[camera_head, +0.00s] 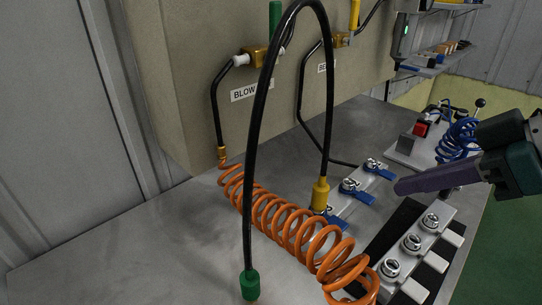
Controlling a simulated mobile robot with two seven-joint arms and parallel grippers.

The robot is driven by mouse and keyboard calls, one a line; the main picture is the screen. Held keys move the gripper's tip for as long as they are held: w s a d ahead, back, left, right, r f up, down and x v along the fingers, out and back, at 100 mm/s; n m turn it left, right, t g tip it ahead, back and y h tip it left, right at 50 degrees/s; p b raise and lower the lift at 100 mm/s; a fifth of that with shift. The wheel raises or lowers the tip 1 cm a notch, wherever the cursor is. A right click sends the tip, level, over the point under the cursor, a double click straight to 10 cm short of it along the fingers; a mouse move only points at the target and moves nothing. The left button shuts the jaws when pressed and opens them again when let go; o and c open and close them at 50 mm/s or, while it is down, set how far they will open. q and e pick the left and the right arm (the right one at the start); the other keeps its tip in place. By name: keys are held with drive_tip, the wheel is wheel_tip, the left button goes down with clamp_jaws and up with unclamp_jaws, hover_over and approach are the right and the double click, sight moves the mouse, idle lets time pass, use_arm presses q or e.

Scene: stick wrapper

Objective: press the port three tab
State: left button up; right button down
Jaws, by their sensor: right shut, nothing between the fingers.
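A grey block (342,208) on the bench carries a row of silver ports with blue tabs: a far tab (381,174), a middle tab (360,194) and a near tab (337,221). The port numbers are too small to read surely, so I cannot tell which tab is port three's. A yellow-ended black hose (320,194) stands at the near port, partly covering it. My right gripper (400,187) comes in from the right, shut and empty, its tip just right of the far and middle tabs. I cannot tell whether it touches one. My left gripper is out of view.
A second row of silver fittings (411,243) stands in front right. A red-button box (420,130) and a blue coil (457,138) are behind. The bench's left side is clear.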

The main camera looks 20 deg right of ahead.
idle(0.3)
drive_tip(key=b, duration=0.4)
hover_over(333, 219)
drive_tip(key=s+d, duration=0.1)
drive_tip(key=s, duration=0.2)
wheel_tip(333, 219, down, 7)
wheel_tip(333, 219, down, 4)
drive_tip(key=shift+w+f+b, duration=0.1)
drive_tip(key=shift+b, duration=0.45)
